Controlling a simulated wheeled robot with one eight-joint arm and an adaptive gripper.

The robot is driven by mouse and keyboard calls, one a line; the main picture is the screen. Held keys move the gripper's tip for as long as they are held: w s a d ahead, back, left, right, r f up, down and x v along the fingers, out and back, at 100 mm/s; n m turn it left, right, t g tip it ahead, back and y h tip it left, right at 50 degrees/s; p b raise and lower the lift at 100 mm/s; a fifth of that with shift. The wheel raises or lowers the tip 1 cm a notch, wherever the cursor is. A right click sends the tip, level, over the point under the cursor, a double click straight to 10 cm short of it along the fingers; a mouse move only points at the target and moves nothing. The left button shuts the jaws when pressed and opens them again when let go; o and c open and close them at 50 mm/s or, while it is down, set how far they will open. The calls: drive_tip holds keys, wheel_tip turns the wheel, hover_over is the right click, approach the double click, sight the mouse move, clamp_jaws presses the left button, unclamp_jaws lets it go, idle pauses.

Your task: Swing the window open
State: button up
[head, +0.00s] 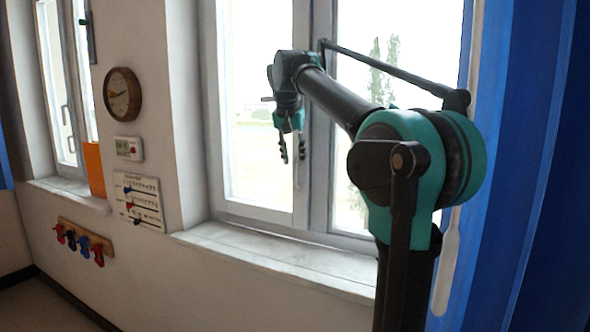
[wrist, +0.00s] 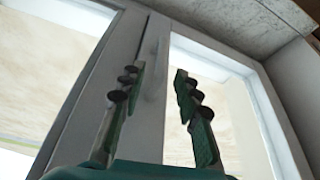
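The large window (head: 255,212) has grey frames and two glazed sashes meeting at a central upright. It looks closed. My gripper (head: 292,152) hangs in front of the central upright, fingers pointing down. In the wrist view my gripper (wrist: 158,76) is open, its two green fingers with dark pads spread apart and nothing between them. Beyond the fingertips is the window frame (wrist: 92,88). A pale, narrow shape like a handle lies on the frame between the fingers, hard to make out. I cannot tell whether the fingers touch the frame.
A marble sill (head: 270,258) runs under the window. A blue curtain (head: 520,170) hangs at the right, close to my arm. A second window (head: 62,90) is at the far left. A clock (head: 122,94), a thermostat (head: 128,148) and a hook rack (head: 84,240) are on the wall.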

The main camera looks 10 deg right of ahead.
sight(294, 164)
drive_tip(key=shift+x, duration=2.35)
clamp_jaws()
